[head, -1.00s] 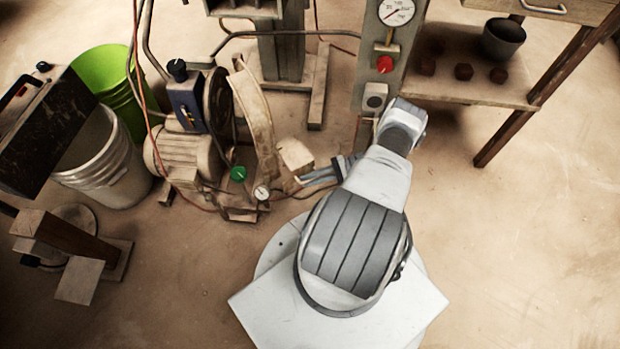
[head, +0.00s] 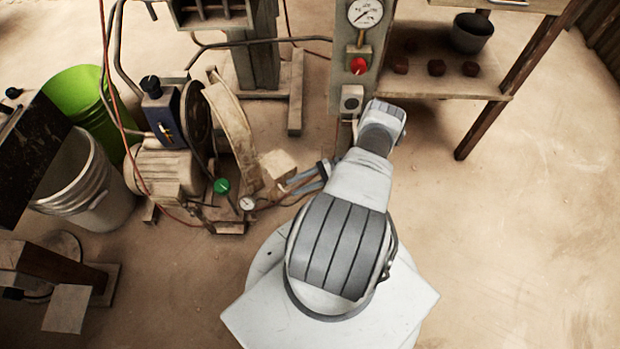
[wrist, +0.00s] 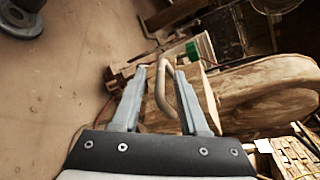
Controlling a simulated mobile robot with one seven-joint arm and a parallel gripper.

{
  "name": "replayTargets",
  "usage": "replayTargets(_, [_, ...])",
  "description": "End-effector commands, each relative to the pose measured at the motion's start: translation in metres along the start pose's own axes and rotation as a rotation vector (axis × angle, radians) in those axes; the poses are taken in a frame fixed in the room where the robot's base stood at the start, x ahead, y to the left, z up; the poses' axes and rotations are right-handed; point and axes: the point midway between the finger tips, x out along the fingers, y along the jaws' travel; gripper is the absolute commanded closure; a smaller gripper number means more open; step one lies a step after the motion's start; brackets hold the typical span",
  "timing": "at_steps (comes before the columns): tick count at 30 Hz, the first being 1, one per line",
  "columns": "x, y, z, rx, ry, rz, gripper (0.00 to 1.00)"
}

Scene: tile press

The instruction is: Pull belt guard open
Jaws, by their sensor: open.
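The belt guard (head: 232,125) is a worn, beige curved band. It stands beside a dark wheel (head: 196,110) on the motor unit, and a gap shows between them. In the wrist view the guard (wrist: 270,78) lies right of my gripper (wrist: 160,75). A bent beige handle loop (wrist: 161,95) sits between my two open fingers. I cannot tell whether either finger touches it. In the head view my gripper (head: 303,179) reaches left to the guard's near end, by a pale block (head: 277,164). The handle is not clear in that view.
A green-capped knob (head: 221,186) and a small gauge (head: 247,203) stand left of my gripper. The press column (head: 352,98) with a red button is behind my arm. A shelf (head: 440,84) is at back right. Floor at right is clear.

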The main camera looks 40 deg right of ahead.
Motion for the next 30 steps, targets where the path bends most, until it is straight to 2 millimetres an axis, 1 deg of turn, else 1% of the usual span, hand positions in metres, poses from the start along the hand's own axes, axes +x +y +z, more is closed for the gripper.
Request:
replayTargets(5, [-0.035,0.001,-0.001,-0.002,0.006,0.001,0.56])
replayTargets(7, [-0.053,0.001,-0.001,-0.002,0.006,0.003,0.56])
replayTargets(12, [-0.085,0.002,0.0,0.001,0.004,0.004,0.56])
replayTargets(18, [-0.104,0.001,0.0,0.001,0.002,0.003,0.56])
replayTargets(21, [-0.109,0.002,0.0,0.001,0.002,0.003,0.56])
replayTargets(30, [-0.111,0.001,0.001,0.001,0.001,0.003,0.56])
